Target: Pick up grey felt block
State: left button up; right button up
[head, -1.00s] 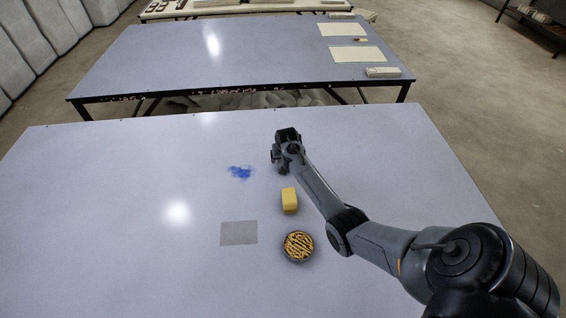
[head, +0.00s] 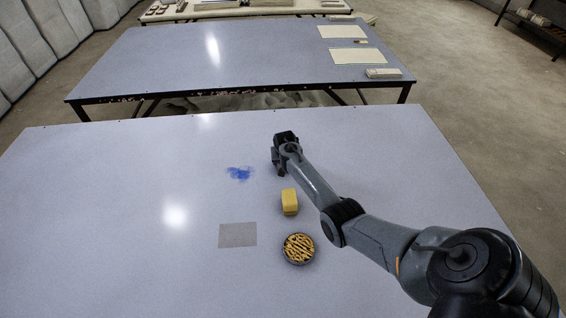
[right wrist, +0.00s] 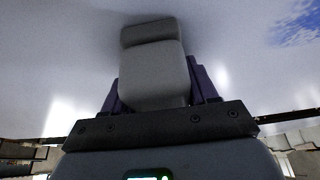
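The grey felt block (right wrist: 152,75) is large in the right wrist view, a rounded light-grey piece with a separate-looking end part. My right gripper (right wrist: 158,90) has dark fingers along both sides of the block, with no clear gap, and looks shut on it. In the head view my right gripper (head: 279,160) points down at the table (head: 100,220), right of a blue smear (head: 240,173). The block is not clearly seen there, being hidden by the hand. How far it is off the table is hard to tell. My left gripper is not in view.
A yellow block (head: 290,202) stands nearer than the gripper, under the side of my right forearm. The table's left side is clear.

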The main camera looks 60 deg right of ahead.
jog(key=c, duration=0.3)
jog(key=shift+c, duration=0.2)
jog(key=shift+r, duration=0.45)
notch_tip(320, 180, up, 4)
jog(key=shift+f+p, duration=0.1)
jog(key=shift+p, duration=0.9)
jog(key=s+a+r+p, duration=0.2)
jog(key=s+r, duration=0.4)
jog(key=s, duration=0.5)
jog(key=shift+s+r+p, duration=0.15)
jog(key=shift+s+p, duration=0.15)
jog(key=shift+p, duration=0.5)
